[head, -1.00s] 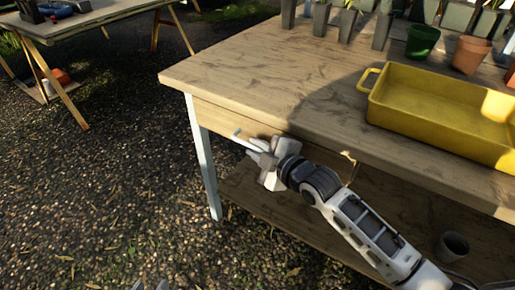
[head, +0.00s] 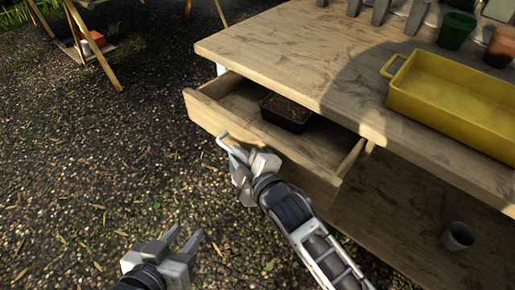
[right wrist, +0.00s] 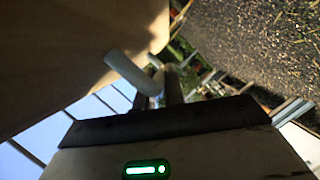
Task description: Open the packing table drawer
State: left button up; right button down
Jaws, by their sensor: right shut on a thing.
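The packing table (head: 290,45) has its wooden drawer (head: 305,172) pulled well out on the near side. My right gripper (head: 237,155) is at the drawer front, shut on the pale bar handle (head: 222,138). In the right wrist view the handle (right wrist: 128,70) runs in between the fingers (right wrist: 160,88), beside the tan drawer front (right wrist: 70,50). My left gripper (head: 187,235) is open and empty, low over the gravel at the bottom left.
A black tray of soil (head: 286,113) sits inside the drawer. A yellow tray (head: 455,92), a green pot (head: 456,30) and a terracotta pot (head: 502,46) stand on the tabletop. A grey pot (head: 457,237) is on the lower shelf.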

jog(key=shift+w+d+f, duration=0.1)
jog(key=shift+w+d, duration=0.05)
jog(key=shift+d, duration=0.05)
jog(key=c, duration=1.5)
grip_release()
jog(key=p+v, duration=0.2)
jog(key=v, duration=1.4)
